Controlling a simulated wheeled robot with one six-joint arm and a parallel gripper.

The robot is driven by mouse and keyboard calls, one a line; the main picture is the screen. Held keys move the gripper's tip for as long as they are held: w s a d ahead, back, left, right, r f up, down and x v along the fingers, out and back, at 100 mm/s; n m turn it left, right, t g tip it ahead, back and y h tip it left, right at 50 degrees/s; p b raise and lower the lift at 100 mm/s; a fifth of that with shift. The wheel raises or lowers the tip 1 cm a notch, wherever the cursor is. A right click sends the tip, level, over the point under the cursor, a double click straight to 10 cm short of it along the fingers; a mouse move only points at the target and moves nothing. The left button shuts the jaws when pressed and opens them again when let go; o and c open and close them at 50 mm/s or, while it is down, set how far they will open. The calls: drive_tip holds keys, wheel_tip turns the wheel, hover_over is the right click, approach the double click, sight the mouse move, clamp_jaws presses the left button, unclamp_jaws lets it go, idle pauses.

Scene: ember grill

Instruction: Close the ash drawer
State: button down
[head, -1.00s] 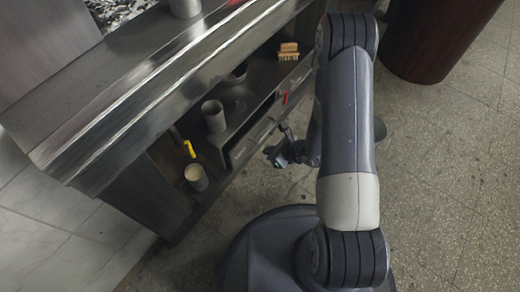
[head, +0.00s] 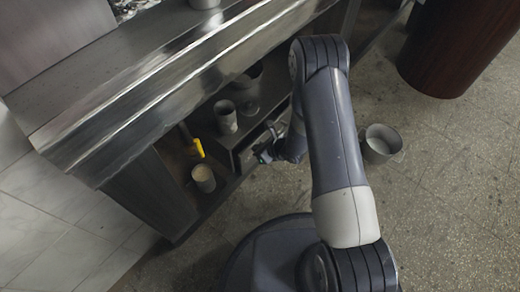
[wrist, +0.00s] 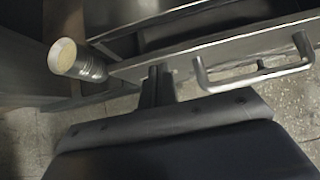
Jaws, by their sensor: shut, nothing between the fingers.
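The ash drawer's grey front (wrist: 225,52) with a bar handle (wrist: 255,76) crosses the upper part of the wrist view. A dark hollow shows behind the front, so the drawer looks at least partly pulled out; how far I cannot tell. My gripper (wrist: 158,82) is shut and empty. Its fingertips are at the outer side of the drawer front, left of the handle; whether they touch it I cannot tell. In the head view my gripper (head: 264,152) is low beside the counter, and my arm hides much of the drawer.
A pale-topped can (wrist: 68,58) stands left of the drawer; it also shows in the head view (head: 203,179), near a yellow-handled tool (head: 198,147). A grey cup (head: 226,117) stands on the shelf. A bucket (head: 381,143) and a dark red drum (head: 462,48) stand on the floor at right.

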drive_tip(key=w+a, duration=0.1)
drive_tip(key=a, duration=0.1)
drive_tip(key=w+a+b, duration=0.1)
drive_tip(key=w, duration=0.1)
drive_tip(key=shift+a+r, duration=0.1)
drive_tip(key=shift+a, duration=0.25)
